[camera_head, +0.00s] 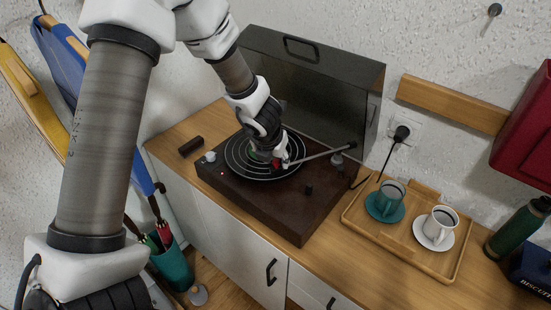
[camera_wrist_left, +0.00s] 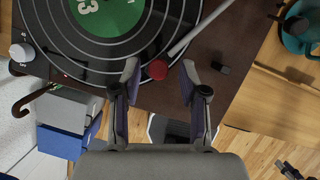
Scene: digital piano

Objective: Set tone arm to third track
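The turntable (camera_head: 290,215) has a dark brown body and its lid is raised. Its black record (camera_head: 236,157) has pale rings and a green label (camera_wrist_left: 108,14). The tone arm (camera_head: 318,155) runs from its pivot at the right to the record. Its red tip (camera_wrist_left: 157,69) is over the outer part of the record; I cannot tell whether it touches. My left gripper (camera_wrist_left: 160,72) is open, with the red tip between its fingertips and gaps showing on both sides. In the head view my left gripper (camera_head: 277,160) hides part of the record.
The lid (camera_head: 310,85) stands behind the record. A dark knob (camera_head: 309,188) and a pale knob (camera_head: 210,156) rise from the turntable top. A wooden tray (camera_head: 375,235) with a teal cup (camera_head: 391,193) and a white cup (camera_head: 439,222) stands to the right.

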